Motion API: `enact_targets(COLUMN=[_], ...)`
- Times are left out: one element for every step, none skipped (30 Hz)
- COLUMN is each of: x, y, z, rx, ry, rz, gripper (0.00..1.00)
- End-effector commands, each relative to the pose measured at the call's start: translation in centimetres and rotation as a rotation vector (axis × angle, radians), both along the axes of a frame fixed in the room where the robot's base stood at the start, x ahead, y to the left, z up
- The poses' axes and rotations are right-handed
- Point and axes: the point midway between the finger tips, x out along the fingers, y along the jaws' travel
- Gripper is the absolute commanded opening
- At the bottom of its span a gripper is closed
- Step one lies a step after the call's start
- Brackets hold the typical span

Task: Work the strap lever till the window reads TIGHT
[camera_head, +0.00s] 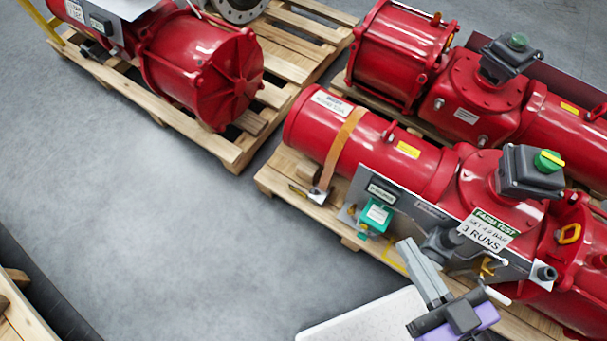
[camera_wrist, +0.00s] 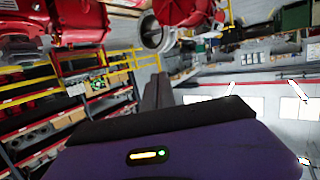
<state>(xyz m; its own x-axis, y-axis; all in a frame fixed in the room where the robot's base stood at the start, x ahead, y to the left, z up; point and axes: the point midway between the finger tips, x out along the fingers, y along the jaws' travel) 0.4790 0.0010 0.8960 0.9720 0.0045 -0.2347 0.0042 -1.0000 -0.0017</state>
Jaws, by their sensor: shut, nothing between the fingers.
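An orange strap (camera_head: 341,148) runs over the left end of the near red actuator cylinder and down its front side. At its lower end a small silver metal piece (camera_head: 318,195) sits at the pallet edge; it may be the strap lever, but its position is too small to tell. A small dark and yellow piece (camera_head: 298,191) lies beside it; I cannot read any window there. My gripper (camera_head: 407,246) is shut and empty, in front of the actuator's panel, to the right of and below the strap's end. Its fingers also show in the wrist view (camera_wrist: 158,78), where I cannot make out the strap.
The red actuator (camera_head: 430,165) lies on a wooden pallet (camera_head: 270,180). Its grey panel carries a green device (camera_head: 376,215) and a test sign (camera_head: 487,230) close to my gripper. Other red actuators stand behind and at upper left. The grey floor at left is clear.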

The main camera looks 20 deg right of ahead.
Motion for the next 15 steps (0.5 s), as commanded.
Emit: enact_targets(x=[1.0, 1.5, 2.3, 2.8, 3.4, 4.1, 4.6, 5.1, 5.8, 6.3, 6.9, 7.5, 8.0, 8.6, 9.3], y=[0.3, 0.5, 0.8, 1.1, 1.3, 1.8, 2.1, 2.5, 2.9, 3.3, 3.7, 4.3, 4.7, 5.2, 5.8], z=[-0.4, -0.5, -0.8, -1.0, -1.3, -1.8, -2.2, -2.5, -3.2, -3.7, -4.2, -5.0, -5.6, -6.2, -7.0], rx=[0.006, 0.011, 0.018, 0.025, 0.03, 0.038, 0.044, 0.049, 0.056, 0.06, 0.065, 0.07, 0.072, 0.073, 0.073], ry=[-0.031, -0.045, -0.065, -0.08, -0.092, -0.108, -0.12, -0.129, -0.138, -0.143, -0.148, -0.151, -0.151, -0.151, -0.152], rz=[0.004, 0.006, 0.01, 0.012, 0.016, 0.022, 0.025, 0.031, 0.038, 0.043, 0.049, 0.057, 0.064, 0.072, 0.083], gripper=[0.0, 0.0, 0.0, 0.0, 0.0, 0.0, 0.0, 0.0, 0.0, 0.0, 0.0, 0.0, 0.0, 0.0, 0.0])
